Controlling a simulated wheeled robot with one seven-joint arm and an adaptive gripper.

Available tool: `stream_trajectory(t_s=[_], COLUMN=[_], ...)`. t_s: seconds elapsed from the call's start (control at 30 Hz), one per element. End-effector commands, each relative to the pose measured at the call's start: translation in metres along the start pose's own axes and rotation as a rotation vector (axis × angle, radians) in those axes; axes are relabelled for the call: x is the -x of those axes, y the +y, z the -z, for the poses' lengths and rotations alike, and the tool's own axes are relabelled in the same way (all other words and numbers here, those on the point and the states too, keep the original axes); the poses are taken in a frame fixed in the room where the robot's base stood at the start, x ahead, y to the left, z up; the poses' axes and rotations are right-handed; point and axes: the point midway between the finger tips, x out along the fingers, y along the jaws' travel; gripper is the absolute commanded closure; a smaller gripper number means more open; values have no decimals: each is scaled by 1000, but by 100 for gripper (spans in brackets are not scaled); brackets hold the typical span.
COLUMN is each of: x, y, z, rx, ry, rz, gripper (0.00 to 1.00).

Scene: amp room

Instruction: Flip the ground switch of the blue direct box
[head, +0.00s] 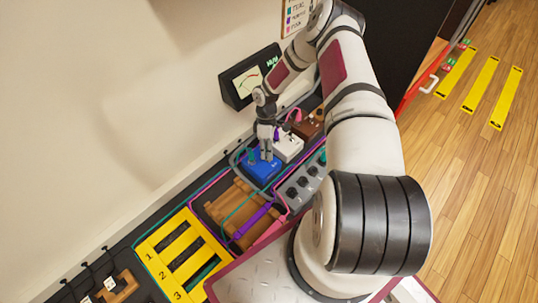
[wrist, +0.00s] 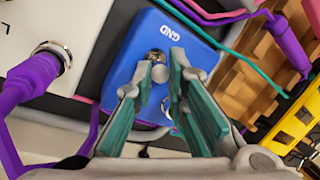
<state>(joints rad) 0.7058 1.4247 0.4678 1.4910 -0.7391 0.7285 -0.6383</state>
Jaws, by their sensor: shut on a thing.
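The blue direct box (head: 260,172) sits on the dark bench, with my gripper (head: 267,153) pointing down onto its top. In the wrist view the blue box (wrist: 118,65) carries a white "GND" label, and the small metal ground switch (wrist: 157,57) is beside it. My gripper's teal-padded fingertips (wrist: 160,75) are around the switch, shut on it. The fingers hide part of the switch, so its position cannot be told. Another metal fitting on the box is partly hidden behind the fingers.
A white box (head: 289,147) and a brown box (head: 308,126) stand behind the blue one. A grey pedal with several knobs (head: 303,183) is to its right. A wooden rack (head: 228,208) and yellow numbered frame (head: 157,243) lie nearer. A purple plug (wrist: 38,78) and cables are close by.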

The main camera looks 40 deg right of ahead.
Motion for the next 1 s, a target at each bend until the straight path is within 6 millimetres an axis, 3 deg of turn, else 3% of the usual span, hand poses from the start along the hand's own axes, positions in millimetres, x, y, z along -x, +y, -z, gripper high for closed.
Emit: stream_trajectory(t_s=[0.73,0.77,0.83,1.0], x=[0,0,0,0], y=[2,2,2,2], z=[3,3,3,3], rx=[-17,-17,-17,-18], ry=[-70,-70,-70,-70], rz=[47,47,47,46], gripper=[100,80,66,66])
